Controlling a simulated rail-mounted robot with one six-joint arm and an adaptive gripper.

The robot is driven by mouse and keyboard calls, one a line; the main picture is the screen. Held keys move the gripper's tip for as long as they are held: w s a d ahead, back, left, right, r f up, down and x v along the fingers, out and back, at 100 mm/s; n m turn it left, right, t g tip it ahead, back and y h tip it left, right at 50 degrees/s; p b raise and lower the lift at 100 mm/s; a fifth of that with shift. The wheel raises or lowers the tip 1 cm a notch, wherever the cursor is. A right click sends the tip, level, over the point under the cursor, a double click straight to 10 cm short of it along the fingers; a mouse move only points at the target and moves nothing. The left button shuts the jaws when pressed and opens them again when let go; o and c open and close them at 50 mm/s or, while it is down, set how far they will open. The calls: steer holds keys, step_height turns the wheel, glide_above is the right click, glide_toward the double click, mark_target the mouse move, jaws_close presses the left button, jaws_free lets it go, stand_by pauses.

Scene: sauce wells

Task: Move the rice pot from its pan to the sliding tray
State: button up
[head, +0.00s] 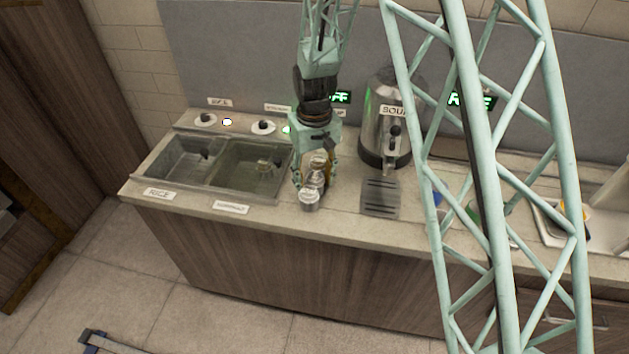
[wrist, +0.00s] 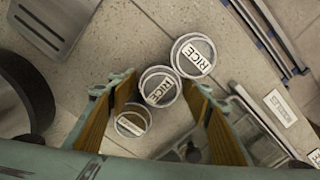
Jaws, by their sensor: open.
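Three small round pots with pale lids stand in a row on the counter, front to back. The front pot (head: 310,198) is labelled RICE in the wrist view (wrist: 187,68). The back pot (wrist: 126,131) has a label I cannot read. My gripper (head: 314,178) points down over the row, open, with its fingers either side of the pots; it also shows in the wrist view (wrist: 160,88). I cannot tell whether a finger touches a pot. I cannot make out a sliding tray for certain.
Two sunken wells (head: 208,160) lie left of the pots, one labelled RICE. A steel soup urn (head: 386,120) stands to the right behind a slotted drip plate (head: 380,197). The counter's front edge is close to the front pot. A dark-railed frame (head: 95,340) lies low on the floor.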

mark_target(315, 175)
steer(key=shift+r+p, duration=0.5)
steer(key=shift+r, duration=5.5)
steer(key=shift+r, duration=0.1)
